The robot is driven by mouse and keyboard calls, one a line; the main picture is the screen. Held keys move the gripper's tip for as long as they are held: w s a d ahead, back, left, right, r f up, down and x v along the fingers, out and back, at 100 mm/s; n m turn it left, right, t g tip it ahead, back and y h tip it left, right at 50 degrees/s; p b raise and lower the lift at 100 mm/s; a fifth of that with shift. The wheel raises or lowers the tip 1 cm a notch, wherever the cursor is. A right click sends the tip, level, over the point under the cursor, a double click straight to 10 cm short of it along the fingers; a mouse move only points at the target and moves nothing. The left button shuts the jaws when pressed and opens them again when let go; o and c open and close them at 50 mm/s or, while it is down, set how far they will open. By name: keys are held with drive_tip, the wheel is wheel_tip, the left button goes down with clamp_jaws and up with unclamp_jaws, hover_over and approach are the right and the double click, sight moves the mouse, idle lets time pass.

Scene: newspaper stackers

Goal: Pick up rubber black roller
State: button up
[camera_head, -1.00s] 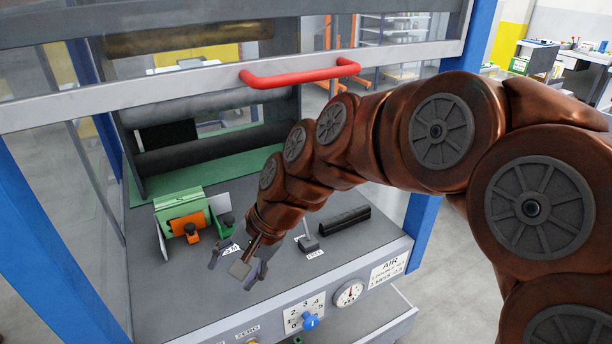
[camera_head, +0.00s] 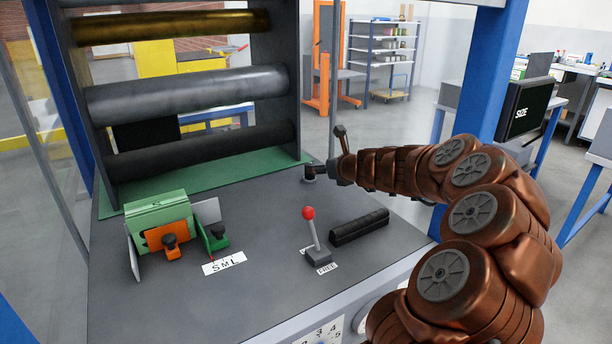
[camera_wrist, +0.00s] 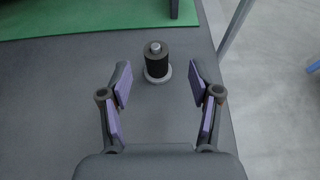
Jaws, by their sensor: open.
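A small black roller (camera_wrist: 156,66) with a metal pin on top stands upright on a round grey base in the wrist view. It also shows in the head view (camera_head: 309,172), on the grey tabletop near the right end of the green mat. My gripper (camera_wrist: 159,72) is open, with its two purple-padded fingers spread left and right of the line to the roller. The roller lies ahead, around the level of the fingertips in the picture; I cannot tell the exact gap. Nothing is held.
Large horizontal rollers (camera_head: 190,95) stand in the machine behind. A red-knobbed lever (camera_head: 313,235), a long black block (camera_head: 358,227) and a green and orange fixture (camera_head: 165,225) sit on the tabletop. A blue post (camera_head: 500,80) rises at the right.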

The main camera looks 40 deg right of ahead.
sight(312, 179)
drive_tip(key=shift+w+d+f, duration=0.15)
drive_tip(key=shift+w+f, duration=0.2)
drive_tip(key=shift+w, duration=0.25)
drive_tip(key=w+f+b, duration=0.1)
drive_tip(key=w+f, duration=0.1)
drive_tip(key=w, duration=0.1)
drive_tip(key=shift+w+a+f+b, duration=0.2)
drive_tip(key=shift+w+f+b, duration=0.1)
drive_tip(key=shift+f+b, duration=0.1)
drive_tip(key=shift+w, duration=0.45)
clamp_jaws()
drive_tip(key=shift+r, duration=0.1)
